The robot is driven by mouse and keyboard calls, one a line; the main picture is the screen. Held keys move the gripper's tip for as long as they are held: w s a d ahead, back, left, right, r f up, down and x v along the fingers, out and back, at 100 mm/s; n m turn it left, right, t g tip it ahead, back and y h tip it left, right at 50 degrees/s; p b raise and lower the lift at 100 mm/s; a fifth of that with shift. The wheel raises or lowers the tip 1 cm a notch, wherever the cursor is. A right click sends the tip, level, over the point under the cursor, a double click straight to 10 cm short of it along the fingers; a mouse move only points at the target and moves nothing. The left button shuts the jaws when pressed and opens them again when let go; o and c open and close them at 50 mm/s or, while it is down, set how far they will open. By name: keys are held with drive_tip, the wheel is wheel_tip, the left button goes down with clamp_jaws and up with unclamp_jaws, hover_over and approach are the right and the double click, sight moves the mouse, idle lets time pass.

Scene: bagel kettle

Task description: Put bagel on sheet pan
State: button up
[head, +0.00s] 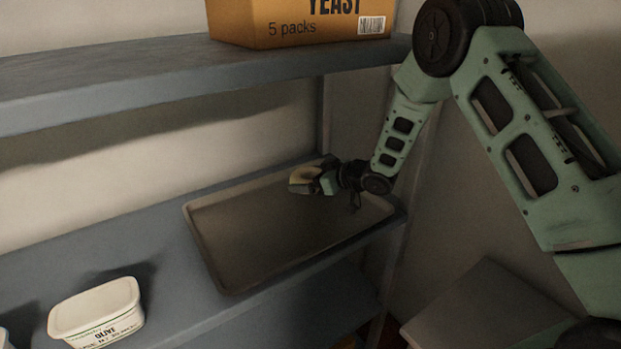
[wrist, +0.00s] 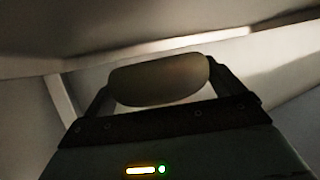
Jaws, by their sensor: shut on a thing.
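The bagel (head: 304,178) is a small yellowish-tan round thing in the head view, held at the end of my arm over the far part of the sheet pan. In the wrist view the bagel (wrist: 160,79) is a dim rounded shape between the two fingers. My gripper (head: 314,184) is shut on it; it also shows in the wrist view (wrist: 160,85). The sheet pan (head: 255,240) is a dark rectangular tray with a raised rim on the grey shelf. Its visible surface is bare. I cannot tell whether the bagel touches the pan.
A white lidded tub (head: 97,312) stands on the same shelf (head: 165,255) at front left. An upper shelf (head: 170,75) runs above the pan and carries an orange yeast box (head: 300,22). A shelf post stands behind my forearm. A box-like surface (head: 490,305) is at lower right.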

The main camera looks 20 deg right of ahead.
drive_tip(key=shift+f, duration=0.45)
